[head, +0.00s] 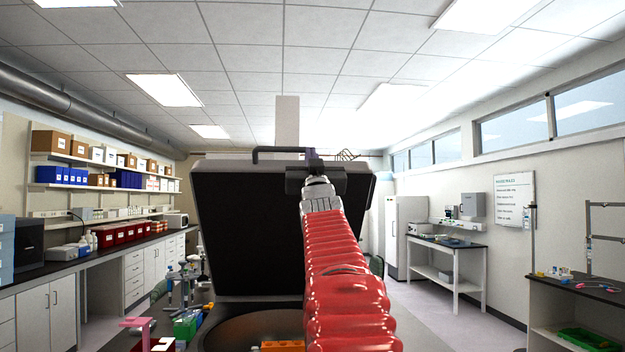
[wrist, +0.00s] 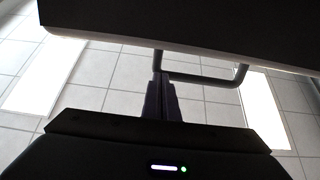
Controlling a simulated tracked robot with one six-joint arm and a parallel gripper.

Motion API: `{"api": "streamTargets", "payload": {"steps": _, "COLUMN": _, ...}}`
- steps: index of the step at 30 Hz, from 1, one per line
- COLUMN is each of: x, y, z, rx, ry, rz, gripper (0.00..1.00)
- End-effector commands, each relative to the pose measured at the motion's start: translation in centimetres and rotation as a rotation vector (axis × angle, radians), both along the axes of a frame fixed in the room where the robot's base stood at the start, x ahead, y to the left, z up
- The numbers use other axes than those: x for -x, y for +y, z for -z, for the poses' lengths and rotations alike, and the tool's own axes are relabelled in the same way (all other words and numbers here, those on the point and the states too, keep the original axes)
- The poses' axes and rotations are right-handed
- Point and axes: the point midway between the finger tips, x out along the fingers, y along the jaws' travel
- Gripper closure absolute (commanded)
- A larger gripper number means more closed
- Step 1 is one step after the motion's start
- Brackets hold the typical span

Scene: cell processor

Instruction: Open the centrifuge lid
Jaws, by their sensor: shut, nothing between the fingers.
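The centrifuge lid (head: 250,225) is a large dark panel standing raised and near upright behind the round centrifuge bowl (head: 235,328) in the head view. A thin dark handle (head: 275,150) sticks out at the lid's top edge. In the wrist view the lid's dark edge (wrist: 200,30) crosses the top, with the bent handle (wrist: 200,79) below it. My gripper (head: 312,158) is at the lid's top edge, by the handle's end. In the wrist view its fingers (wrist: 160,90) are together and empty, beside the handle; I cannot tell whether they touch it. My red arm hides the lid's lower right part.
An orange item (head: 282,346) shows at the bowl's front. Pipettes and a green box (head: 186,326) stand on the bench to the left. A white fridge (head: 404,235) and side table (head: 447,247) stand far right. Open air surrounds the lid's top.

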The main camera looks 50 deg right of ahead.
Motion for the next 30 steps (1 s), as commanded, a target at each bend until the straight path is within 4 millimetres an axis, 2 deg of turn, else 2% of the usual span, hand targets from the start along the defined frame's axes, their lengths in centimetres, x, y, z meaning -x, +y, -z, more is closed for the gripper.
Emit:
{"api": "streamTargets", "payload": {"steps": 8, "x": 0.1, "y": 0.2, "z": 0.2, "rx": 0.000, "ry": 0.000, "rz": -0.001, "gripper": 1.00}}
{"api": "streamTargets", "payload": {"steps": 14, "x": 0.7, "y": 1.1, "z": 0.7, "rx": 0.000, "ry": 0.001, "rz": -0.002, "gripper": 1.00}}
{"api": "streamTargets", "payload": {"steps": 20, "x": 1.5, "y": 2.6, "z": 1.8, "rx": 0.000, "ry": 0.001, "rz": -0.004, "gripper": 1.00}}
{"api": "streamTargets", "payload": {"steps": 30, "x": 4.2, "y": 5.0, "z": 3.5, "rx": 0.000, "ry": 0.000, "rz": -0.001, "gripper": 1.00}}
